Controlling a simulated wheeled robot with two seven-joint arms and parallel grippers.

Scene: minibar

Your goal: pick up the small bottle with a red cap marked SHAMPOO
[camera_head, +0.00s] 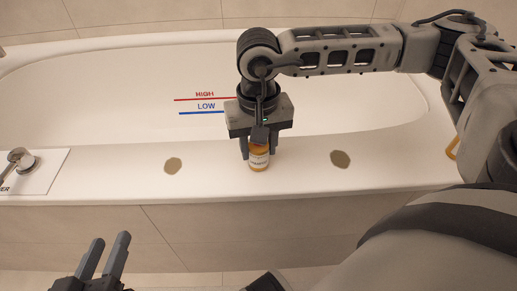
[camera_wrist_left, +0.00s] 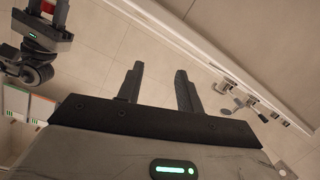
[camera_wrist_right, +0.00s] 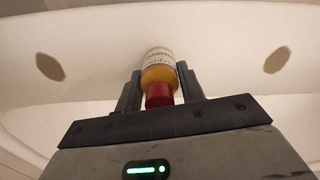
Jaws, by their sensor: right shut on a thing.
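The small shampoo bottle (camera_head: 259,158) is orange-yellow with a white label and stands upright on the front rim of the bathtub. In the right wrist view the bottle (camera_wrist_right: 158,72) shows its red cap (camera_wrist_right: 159,94) between the fingers. In the head view the cap is hidden by my gripper. My right gripper (camera_head: 257,148) points down over the bottle and is shut on it. My left gripper (camera_head: 104,258) is open and empty, low at the left in front of the tub. In its own wrist view the left gripper (camera_wrist_left: 158,82) has its fingers apart with nothing between them.
The bathtub (camera_head: 110,75) spans the view, with a red HIGH line (camera_head: 204,99) and a blue LOW line (camera_head: 201,113) inside. Brown spots lie on the rim left (camera_head: 173,165) and right (camera_head: 340,159) of the bottle. A metal tap (camera_head: 20,160) is at far left.

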